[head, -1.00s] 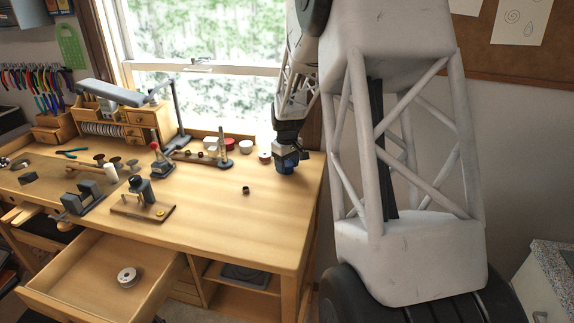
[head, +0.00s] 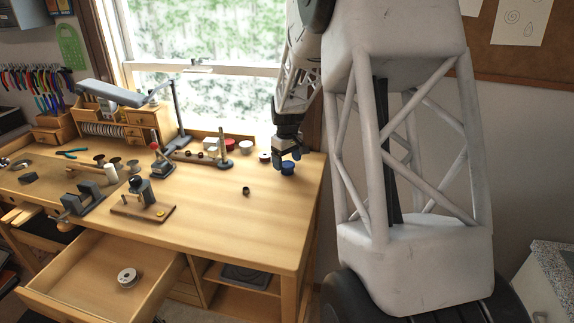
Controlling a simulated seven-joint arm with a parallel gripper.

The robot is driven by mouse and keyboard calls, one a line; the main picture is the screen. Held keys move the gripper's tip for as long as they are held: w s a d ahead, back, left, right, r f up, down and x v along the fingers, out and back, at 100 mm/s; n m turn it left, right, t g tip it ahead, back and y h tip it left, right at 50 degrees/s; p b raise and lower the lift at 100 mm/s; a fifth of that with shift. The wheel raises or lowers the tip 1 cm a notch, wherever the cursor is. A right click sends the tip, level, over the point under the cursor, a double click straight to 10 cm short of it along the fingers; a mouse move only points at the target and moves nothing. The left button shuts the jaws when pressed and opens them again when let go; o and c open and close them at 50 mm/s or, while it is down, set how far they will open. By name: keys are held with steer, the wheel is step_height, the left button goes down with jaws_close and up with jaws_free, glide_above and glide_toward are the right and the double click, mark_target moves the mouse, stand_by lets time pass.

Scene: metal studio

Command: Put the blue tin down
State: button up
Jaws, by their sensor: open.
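The blue tin (head: 287,169) stands upright on the wooden workbench (head: 240,218), near its back right corner. My gripper (head: 287,157) is just above the tin, pointing down, with its fingers spread apart. It is open and appears clear of the tin, though the gap is small in this view.
A red tin (head: 229,145), a white tin (head: 246,147) and another pale tin (head: 265,157) stand to the left along the back. An open drawer (head: 95,270) juts out at front left. The bench's front right is clear.

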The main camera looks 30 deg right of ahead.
mark_target(286, 164)
step_height(286, 164, up, 10)
stand_by(0.5)
stand_by(0.4)
steer(key=shift+a, duration=0.1)
steer(key=s+a+r+m+t, duration=0.1)
steer(key=s+a+r, duration=0.3)
steer(key=s+a, duration=0.5)
steer(key=s+a+r, duration=0.3)
steer(key=s+a, duration=0.6)
steer(key=s, duration=0.1)
steer(key=s+a+f, duration=0.1)
steer(key=s+a, duration=0.2)
steer(key=s, duration=0.4)
steer(key=s+a+f+m+t, duration=0.1)
steer(key=s+a, duration=0.3)
steer(key=s, duration=0.3)
steer(key=s+a+f, duration=0.1)
steer(key=s+a, duration=0.2)
steer(key=s, duration=0.4)
steer(key=shift+a+f+t, duration=0.15)
steer(key=shift+f+t, duration=0.15)
